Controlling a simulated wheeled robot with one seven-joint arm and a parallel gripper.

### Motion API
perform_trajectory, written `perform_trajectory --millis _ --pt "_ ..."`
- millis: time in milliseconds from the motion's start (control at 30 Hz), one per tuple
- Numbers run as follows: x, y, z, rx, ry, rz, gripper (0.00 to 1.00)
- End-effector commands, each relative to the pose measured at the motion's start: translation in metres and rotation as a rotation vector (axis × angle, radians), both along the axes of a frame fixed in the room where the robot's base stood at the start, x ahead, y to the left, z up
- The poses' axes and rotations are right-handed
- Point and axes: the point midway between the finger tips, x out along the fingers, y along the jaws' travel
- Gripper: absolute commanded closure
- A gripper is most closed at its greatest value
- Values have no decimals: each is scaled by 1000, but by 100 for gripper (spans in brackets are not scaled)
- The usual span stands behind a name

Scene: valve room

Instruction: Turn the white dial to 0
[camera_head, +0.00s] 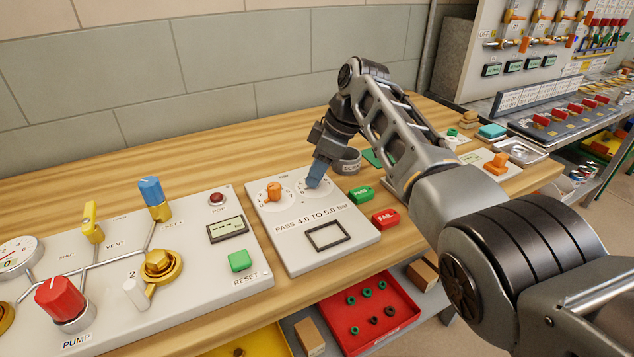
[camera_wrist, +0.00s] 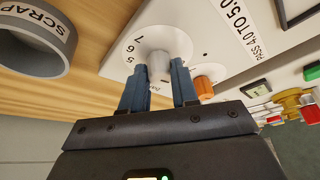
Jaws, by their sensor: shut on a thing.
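The white dial (camera_wrist: 158,66) stands on a round white number plate (camera_wrist: 172,35) on the pale panel (camera_head: 292,249). In the wrist view it is between the two blue fingers of my gripper (camera_head: 313,184), which are shut on it. The numbers 5, 6 and 7 show on the plate; the rest of the scale is partly hidden by my fingers. I cannot read which number the dial points to. In the head view my gripper hides the white dial. The orange dial (camera_head: 274,192) sits just left of it on the same panel and shows in the wrist view (camera_wrist: 203,87).
A green PASS block (camera_head: 361,194) and a red FAIL block (camera_head: 385,218) lie right of the panel. A grey SCRAP cup (camera_wrist: 35,38) stands close behind my gripper. A larger panel with a blue knob (camera_head: 152,191) and red PUMP knob (camera_head: 62,299) is at left.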

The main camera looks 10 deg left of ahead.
Motion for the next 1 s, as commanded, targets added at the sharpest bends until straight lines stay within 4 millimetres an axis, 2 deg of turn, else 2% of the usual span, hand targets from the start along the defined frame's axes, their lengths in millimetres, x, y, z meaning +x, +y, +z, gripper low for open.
perform_trajectory --millis 333,867,900,1000 --pt "1 1 -1 0 -1 143 100" --pt "1 1 0 0 1 170 100" --pt "1 1 0 0 1 170 70" --pt "1 0 0 0 1 169 60"
